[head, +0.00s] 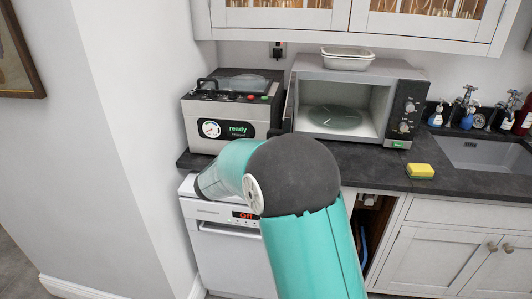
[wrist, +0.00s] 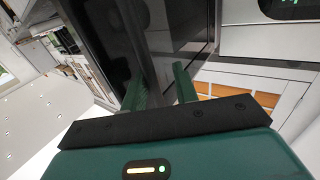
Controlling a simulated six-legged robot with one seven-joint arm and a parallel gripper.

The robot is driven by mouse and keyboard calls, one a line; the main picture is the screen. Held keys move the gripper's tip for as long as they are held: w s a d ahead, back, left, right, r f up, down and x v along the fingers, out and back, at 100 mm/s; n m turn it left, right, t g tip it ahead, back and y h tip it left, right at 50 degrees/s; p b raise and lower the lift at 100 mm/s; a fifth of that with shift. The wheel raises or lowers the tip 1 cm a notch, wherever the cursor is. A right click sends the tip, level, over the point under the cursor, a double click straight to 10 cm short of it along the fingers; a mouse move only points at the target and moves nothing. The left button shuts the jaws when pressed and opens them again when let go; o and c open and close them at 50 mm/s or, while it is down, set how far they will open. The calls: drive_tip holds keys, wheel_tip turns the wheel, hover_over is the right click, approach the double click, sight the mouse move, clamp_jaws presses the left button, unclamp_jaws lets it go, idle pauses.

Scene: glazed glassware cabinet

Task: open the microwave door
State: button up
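The microwave (head: 408,108) stands on the dark counter. Its front is open, and the bright cavity with a round glass turntable (head: 335,116) shows. The door (head: 289,106) is swung out at the left side and shows nearly edge-on as a dark strip, its lower part hidden behind my arm. In the head view my gripper is hidden behind my arm. In the wrist view the two green fingers of my gripper (wrist: 160,84) are apart. A dark glossy panel, which looks like the door (wrist: 100,42), stands right beyond them; I cannot tell whether they touch it.
A grey device with a "ready" display (head: 230,128) stands close left of the microwave. A pale dish (head: 347,58) sits on top of the microwave. A yellow sponge (head: 420,171) lies on the counter before the sink (head: 480,152). A white dishwasher (head: 225,245) is below.

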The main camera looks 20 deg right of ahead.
drive_tip(key=shift+a, duration=0.1)
drive_tip(key=v, duration=1.4)
